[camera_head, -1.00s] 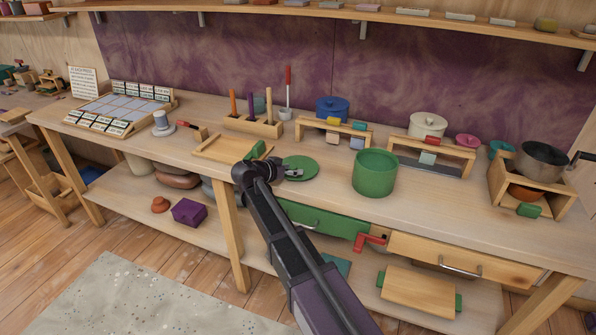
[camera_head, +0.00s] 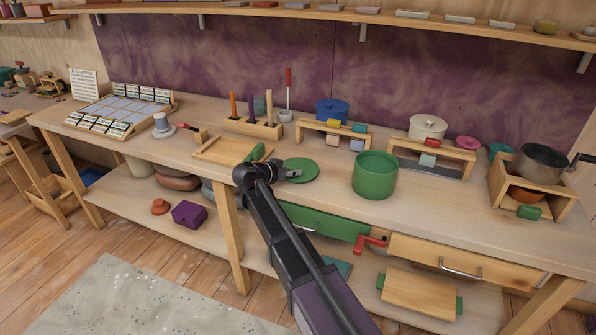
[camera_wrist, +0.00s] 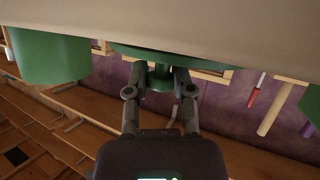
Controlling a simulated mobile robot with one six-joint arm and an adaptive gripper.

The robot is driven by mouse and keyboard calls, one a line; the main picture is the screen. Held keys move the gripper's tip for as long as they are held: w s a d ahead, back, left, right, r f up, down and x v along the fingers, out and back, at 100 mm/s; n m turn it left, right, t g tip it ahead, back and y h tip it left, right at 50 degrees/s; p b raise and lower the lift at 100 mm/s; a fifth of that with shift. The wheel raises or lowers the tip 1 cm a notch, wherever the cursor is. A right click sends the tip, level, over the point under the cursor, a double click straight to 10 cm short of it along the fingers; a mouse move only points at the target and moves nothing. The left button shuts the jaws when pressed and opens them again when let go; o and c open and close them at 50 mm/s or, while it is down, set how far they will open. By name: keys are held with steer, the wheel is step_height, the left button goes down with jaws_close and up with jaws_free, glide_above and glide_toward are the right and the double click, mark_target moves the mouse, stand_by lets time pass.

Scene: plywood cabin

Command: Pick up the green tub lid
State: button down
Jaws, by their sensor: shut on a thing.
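The green tub lid (camera_head: 303,171) is a flat round disc on the workbench, left of the open green tub (camera_head: 375,176). My gripper (camera_head: 291,175) is at the lid's left side in the head view. In the wrist view my gripper (camera_wrist: 161,76) is shut on the small green knob of the lid (camera_wrist: 185,57), one finger on each side. The tub (camera_wrist: 48,58) also shows at the left there, apart from the lid. I cannot tell whether the lid touches the bench top or is slightly above it.
A wooden tray (camera_head: 222,149) with a green block lies left of the lid. A wooden stand with a blue pot (camera_head: 332,110) and a peg rack (camera_head: 252,127) are behind it. A green drawer front (camera_head: 322,222) is below the bench edge.

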steer(key=shift+r, duration=0.15)
step_height(320, 180, up, 4)
steer(key=p, duration=0.4)
steer(key=shift+f, duration=0.2)
steer(key=s+d, duration=0.2)
steer(key=s, duration=0.5)
steer(key=s+d+r+p, duration=0.1)
steer(key=s+d, duration=0.2)
steer(key=s, duration=0.5)
steer(key=shift+d, duration=0.25)
steer(key=shift+s, duration=0.1)
